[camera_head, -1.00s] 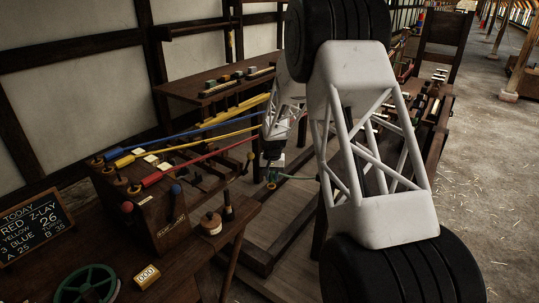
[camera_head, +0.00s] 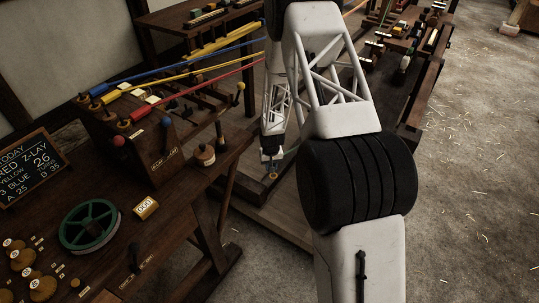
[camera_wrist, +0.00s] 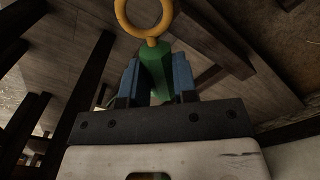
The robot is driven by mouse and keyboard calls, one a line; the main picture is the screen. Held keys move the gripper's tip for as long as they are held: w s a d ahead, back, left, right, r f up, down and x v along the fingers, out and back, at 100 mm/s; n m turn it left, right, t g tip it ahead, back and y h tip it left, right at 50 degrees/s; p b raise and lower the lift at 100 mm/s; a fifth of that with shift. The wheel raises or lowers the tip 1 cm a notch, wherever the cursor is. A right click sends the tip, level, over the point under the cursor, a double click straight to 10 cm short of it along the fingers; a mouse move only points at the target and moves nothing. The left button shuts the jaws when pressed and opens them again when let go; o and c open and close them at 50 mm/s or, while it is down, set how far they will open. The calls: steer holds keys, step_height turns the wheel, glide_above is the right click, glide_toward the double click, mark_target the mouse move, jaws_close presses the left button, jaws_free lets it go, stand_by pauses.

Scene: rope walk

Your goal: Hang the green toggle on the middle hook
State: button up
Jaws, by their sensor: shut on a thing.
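My gripper (camera_wrist: 156,80) is shut on the green toggle (camera_wrist: 153,65) between its two blue fingers in the wrist view. A yellow ring (camera_wrist: 123,14) stands out from the toggle's far end. In the head view my gripper (camera_head: 270,155) hangs right of the wooden hook box, with the yellow ring (camera_head: 271,176) below it. The hook box (camera_head: 150,140) carries the ends of a blue strand (camera_head: 180,65), a yellow strand (camera_head: 190,74) and a red strand (camera_head: 195,87). The yellow one lies between the others. The middle hook itself is not clear in either view.
The bench (camera_head: 120,195) bears a green reel (camera_head: 89,227), a counter (camera_head: 146,208), a lidded jar (camera_head: 204,155) and several round wooden pieces. A slate (camera_head: 33,168) leans at the left. Wooden rails and posts lie near my gripper. The floor at the right is open.

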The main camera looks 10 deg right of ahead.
steer(key=shift+s+f, duration=0.3)
steer(key=shift+f, duration=0.2)
steer(key=shift+s+f, duration=0.25)
steer(key=shift+f, duration=0.25)
steer(key=w+a+r+m, duration=0.2)
steer(key=w+r+m, duration=0.1)
steer(key=w+r, duration=1.55)
steer(key=w+a+r+m, duration=0.2)
steer(key=w+a+r, duration=0.1)
steer(key=r, duration=0.8)
steer(key=w+a+r+m, duration=0.1)
steer(key=w+a+r, duration=0.25)
steer(key=r, duration=0.75)
steer(key=s+a+r+m, duration=0.1)
steer(key=s+a+r, duration=0.1)
steer(key=a, duration=0.6)
steer(key=s+a+r+m, duration=0.1)
steer(key=s+a+r, duration=0.1)
steer(key=s+a, duration=0.3)
steer(key=s+a+r, duration=0.1)
steer(key=s+a, duration=0.3)
steer(key=a, duration=0.9)
steer(key=shift+s+r+m, duration=0.2)
steer(key=shift+r+m, duration=0.2)
steer(key=shift+f, duration=0.4)
steer(key=shift+f, duration=2.7)
